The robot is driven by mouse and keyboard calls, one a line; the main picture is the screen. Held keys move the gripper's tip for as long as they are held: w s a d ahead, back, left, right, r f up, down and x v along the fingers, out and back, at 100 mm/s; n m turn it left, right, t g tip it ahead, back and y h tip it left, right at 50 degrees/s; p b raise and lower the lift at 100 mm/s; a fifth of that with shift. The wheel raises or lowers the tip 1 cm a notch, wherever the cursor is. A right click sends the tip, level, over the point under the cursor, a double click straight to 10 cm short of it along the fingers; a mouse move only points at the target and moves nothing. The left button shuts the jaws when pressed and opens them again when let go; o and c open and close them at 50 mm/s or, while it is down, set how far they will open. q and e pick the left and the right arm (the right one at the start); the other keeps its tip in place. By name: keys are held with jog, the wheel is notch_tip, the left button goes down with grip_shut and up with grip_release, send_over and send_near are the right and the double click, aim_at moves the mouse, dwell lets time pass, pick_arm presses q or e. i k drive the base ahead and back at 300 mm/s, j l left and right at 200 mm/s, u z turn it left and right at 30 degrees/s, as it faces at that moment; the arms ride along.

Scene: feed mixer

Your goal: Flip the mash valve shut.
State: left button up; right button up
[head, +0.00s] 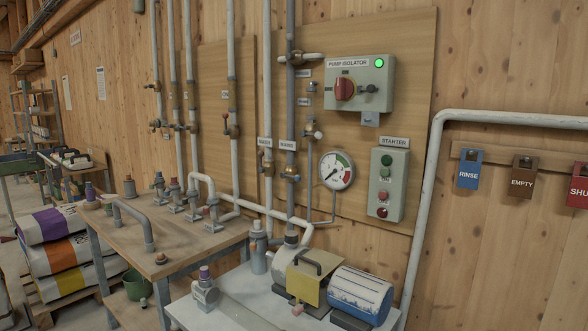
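Several pipe valves show in the head view, but the labels by them are too small to read, so I cannot tell which is the mash valve. Two small labels sit on neighbouring pipes, the left label (264,143) and the right label (287,145). A brass valve (291,174) is below the right label, and a valve with a reddish handle (267,168) is below the left one. Another valve with a reddish lever (231,130) is on the pipe further left. Neither of my grippers is in view.
A pump isolator box (358,84) with a lit green lamp, a pressure gauge (336,171) and a starter box (388,186) are on the wall board. A wooden bench (175,238) and a pale table with a blue-and-white motor (360,295) stand below. Tags (469,170) hang right.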

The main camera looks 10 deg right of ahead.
aim_at(262, 170)
jog(key=z, duration=0.15)
jog(key=i+j+u, duration=0.15)
jog(key=i+j, duration=1.3)
